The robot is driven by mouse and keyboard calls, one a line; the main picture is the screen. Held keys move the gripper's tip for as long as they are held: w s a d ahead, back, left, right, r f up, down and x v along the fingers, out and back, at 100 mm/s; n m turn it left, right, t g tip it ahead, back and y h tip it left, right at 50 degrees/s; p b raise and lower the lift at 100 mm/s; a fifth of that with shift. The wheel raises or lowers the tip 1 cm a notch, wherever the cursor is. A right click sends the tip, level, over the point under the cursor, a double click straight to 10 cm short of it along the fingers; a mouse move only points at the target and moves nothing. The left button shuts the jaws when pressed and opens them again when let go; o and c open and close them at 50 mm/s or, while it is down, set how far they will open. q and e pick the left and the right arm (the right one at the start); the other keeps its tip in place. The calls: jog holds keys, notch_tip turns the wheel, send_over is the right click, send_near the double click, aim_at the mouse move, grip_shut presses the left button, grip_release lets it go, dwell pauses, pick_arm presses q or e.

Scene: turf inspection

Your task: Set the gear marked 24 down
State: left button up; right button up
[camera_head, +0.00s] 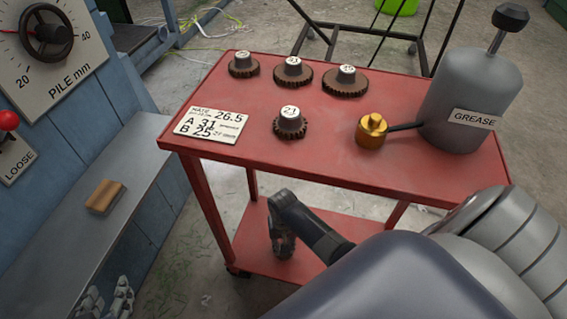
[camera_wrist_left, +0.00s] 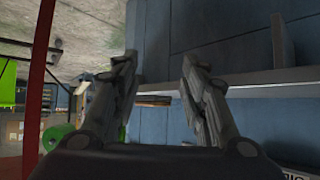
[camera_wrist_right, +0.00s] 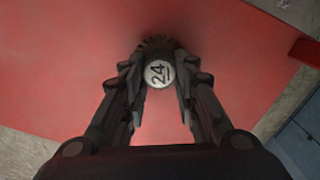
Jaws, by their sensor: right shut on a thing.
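The gear marked 24 (camera_wrist_right: 159,74) shows in the right wrist view, dark and toothed with a pale round top. My right gripper (camera_head: 282,238) is shut on it, one finger on each side of the hub. In the head view this gripper is in front of the cart's lower shelf (camera_head: 255,258), below the red top, and I cannot make out the gear there. Red surface lies beneath the gear; I cannot tell whether they touch. My left gripper (camera_head: 106,302) is open and empty at the bottom left; its parted fingers show in the left wrist view (camera_wrist_left: 159,58).
The red cart top (camera_head: 230,140) carries three gears in a back row, one nearer gear (camera_head: 290,124), a number card (camera_head: 211,124), a brass pot (camera_head: 371,132) and a grease can (camera_head: 465,100). A grey bench (camera_head: 140,170) with a wooden block (camera_head: 105,197) stands left.

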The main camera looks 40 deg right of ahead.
jog(key=o, duration=1)
jog(key=shift+r, duration=0.1)
